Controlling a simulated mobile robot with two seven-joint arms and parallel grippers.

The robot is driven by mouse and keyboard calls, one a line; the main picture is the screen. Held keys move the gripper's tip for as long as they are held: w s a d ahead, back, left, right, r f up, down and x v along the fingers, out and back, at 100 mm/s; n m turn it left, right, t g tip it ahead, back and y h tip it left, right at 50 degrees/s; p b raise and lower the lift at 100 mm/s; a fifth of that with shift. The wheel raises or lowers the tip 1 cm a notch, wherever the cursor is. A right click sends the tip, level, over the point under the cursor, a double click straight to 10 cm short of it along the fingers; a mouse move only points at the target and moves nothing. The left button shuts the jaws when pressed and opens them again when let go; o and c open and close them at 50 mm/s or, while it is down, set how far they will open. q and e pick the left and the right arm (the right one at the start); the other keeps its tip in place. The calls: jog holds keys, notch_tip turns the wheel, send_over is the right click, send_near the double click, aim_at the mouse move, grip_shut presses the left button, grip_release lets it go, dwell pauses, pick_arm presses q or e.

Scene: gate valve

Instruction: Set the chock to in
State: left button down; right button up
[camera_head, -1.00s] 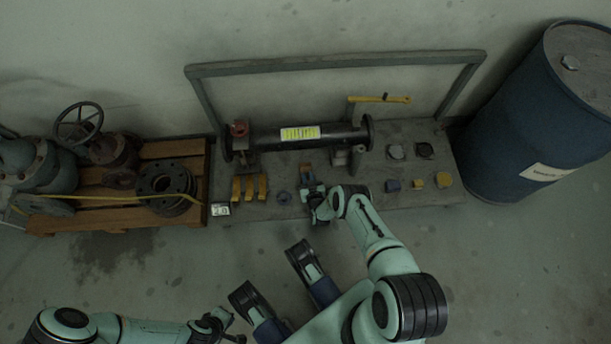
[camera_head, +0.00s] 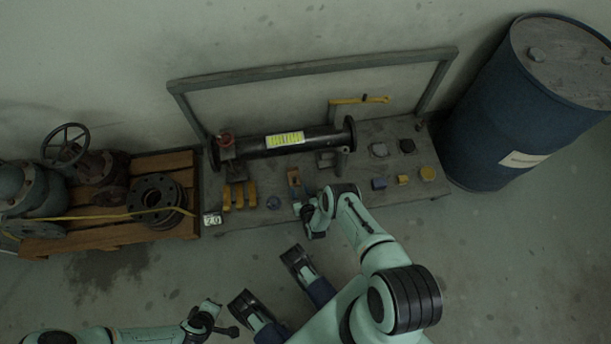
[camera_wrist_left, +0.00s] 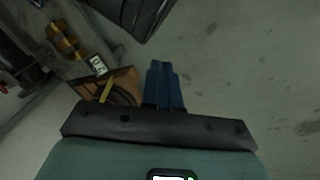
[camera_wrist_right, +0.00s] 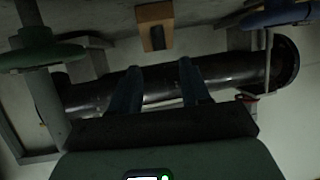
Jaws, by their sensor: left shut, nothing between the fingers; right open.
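A small orange-brown block, which looks like the chock (camera_head: 294,178), sits on the bench (camera_head: 330,207) in front of the black pipe (camera_head: 310,138). In the right wrist view the orange-brown block (camera_wrist_right: 152,14) is at the top, with a dark grey piece on it. Whether it is in or out I cannot tell. My right gripper (camera_head: 306,218) is open and empty at the bench's front edge, a little apart from the block; in the right wrist view its fingers (camera_wrist_right: 160,84) overlap the pipe. My left gripper (camera_head: 232,331) is shut and empty, low over the floor, away from the bench.
Yellow blocks (camera_head: 239,196) and a small number display (camera_head: 212,219) are on the bench's left. Several small coloured parts lie on its right. A blue drum (camera_head: 500,110) stands right, a pallet with valves (camera_head: 160,232) left. Floor in front is partly clear.

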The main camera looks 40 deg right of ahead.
pick_arm(q)
jog(key=shift+g, duration=0.4)
jog(key=shift+s+d+r+p, duration=0.35)
jog(key=shift+s+r+p, duration=0.05)
jog(key=shift+r, duration=0.25)
jog(key=shift+s+d+r+p, duration=0.4)
jog(key=shift+r, duration=0.2)
jog(key=shift+s+d+r+p, duration=0.35)
jog(key=shift+s+r+p, duration=0.05)
jog(key=shift+r, duration=0.25)
pick_arm(e)
jog(key=v, duration=0.7)
jog(key=shift+s+a+r, duration=0.1)
jog(key=shift+r, duration=0.05)
